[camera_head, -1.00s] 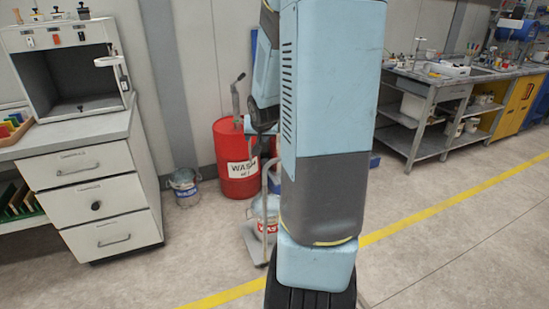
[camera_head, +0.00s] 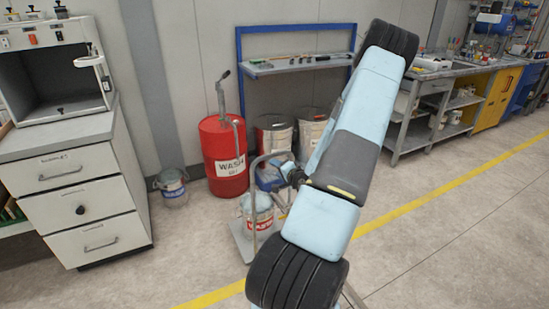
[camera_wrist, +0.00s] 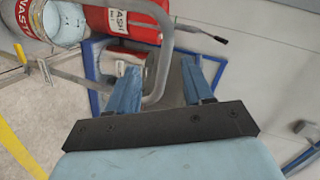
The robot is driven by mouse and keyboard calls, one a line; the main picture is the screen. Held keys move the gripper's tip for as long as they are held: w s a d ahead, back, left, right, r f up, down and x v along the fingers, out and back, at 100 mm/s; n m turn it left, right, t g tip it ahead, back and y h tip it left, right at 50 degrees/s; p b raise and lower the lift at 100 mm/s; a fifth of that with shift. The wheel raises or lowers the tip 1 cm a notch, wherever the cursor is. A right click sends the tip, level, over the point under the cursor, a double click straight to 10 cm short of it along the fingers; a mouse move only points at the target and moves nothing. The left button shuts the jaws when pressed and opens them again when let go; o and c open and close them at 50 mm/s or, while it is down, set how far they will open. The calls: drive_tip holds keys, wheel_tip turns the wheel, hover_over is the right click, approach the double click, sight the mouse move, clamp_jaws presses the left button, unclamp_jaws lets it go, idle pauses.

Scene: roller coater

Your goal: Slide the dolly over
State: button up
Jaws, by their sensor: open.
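The dolly (camera_head: 241,243) is a small flat grey platform with an upright bent-tube handle, standing on the floor in front of the red drum. A waste bucket (camera_head: 258,222) stands on it. In the wrist view the handle (camera_wrist: 166,50) curves down through the gap seen between the two blue fingers of my gripper (camera_wrist: 160,84). My gripper is open; I cannot tell whether a finger touches the tube. In the head view my gripper (camera_head: 285,167) is small, beside the upper handle. My own arm hides the floor to the dolly's right.
A red wash drum (camera_head: 224,165) with a pump stands behind the dolly. A small bucket (camera_head: 172,187) and a drawer cabinet (camera_head: 80,205) are to the left. Two cans (camera_head: 272,132) stand under a blue-framed shelf (camera_head: 300,63). A yellow floor line (camera_head: 215,297) runs in front.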

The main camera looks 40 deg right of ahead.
sight(273, 156)
drive_tip(key=s+d+f+m+t+h, duration=0.2)
drive_tip(key=s+d+m+t+h, duration=0.1)
drive_tip(key=s+m, duration=0.15)
drive_tip(key=shift+m, duration=0.25)
drive_tip(key=x, duration=1.6)
drive_tip(key=shift+w+a+f, duration=0.2)
drive_tip(key=shift+w+f, duration=0.1)
drive_tip(key=shift+w, duration=0.05)
drive_tip(key=shift+c, duration=0.5)
clamp_jaws()
drive_tip(key=shift+s+f, duration=0.1)
drive_tip(key=shift+f, duration=0.05)
